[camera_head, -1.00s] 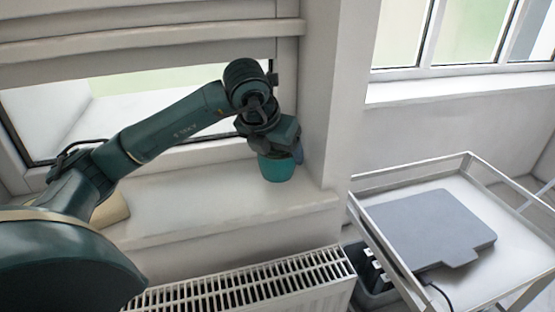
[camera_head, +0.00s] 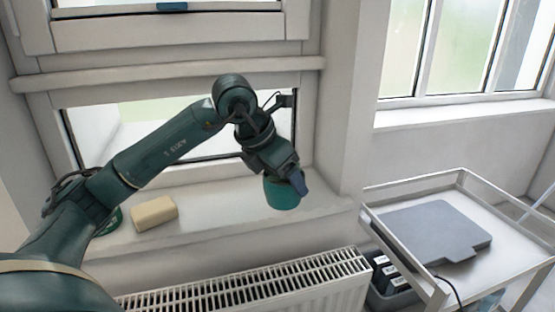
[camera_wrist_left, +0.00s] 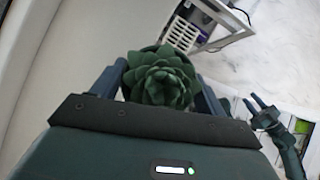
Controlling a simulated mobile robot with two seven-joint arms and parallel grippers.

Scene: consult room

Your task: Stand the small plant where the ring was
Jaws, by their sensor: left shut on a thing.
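My left gripper (camera_head: 288,183) is shut on the small plant. In the head view only its teal pot (camera_head: 282,195) shows, slightly tilted, in front of or over the window sill (camera_head: 225,225); I cannot tell whether it touches the sill. In the left wrist view the plant is a green succulent (camera_wrist_left: 160,78) between the fingers (camera_wrist_left: 160,95), its pot mostly hidden below the leaves. My right gripper (camera_wrist_left: 253,101) shows at the right of the left wrist view, with its fingers apart and empty. I see no ring.
A beige block (camera_head: 154,213) lies on the sill, with a green object (camera_head: 113,221) partly hidden behind my arm. A white radiator (camera_head: 255,288) stands below. A metal trolley (camera_head: 505,270) with a grey flat device (camera_head: 430,230) is at right. The sill between block and pot is clear.

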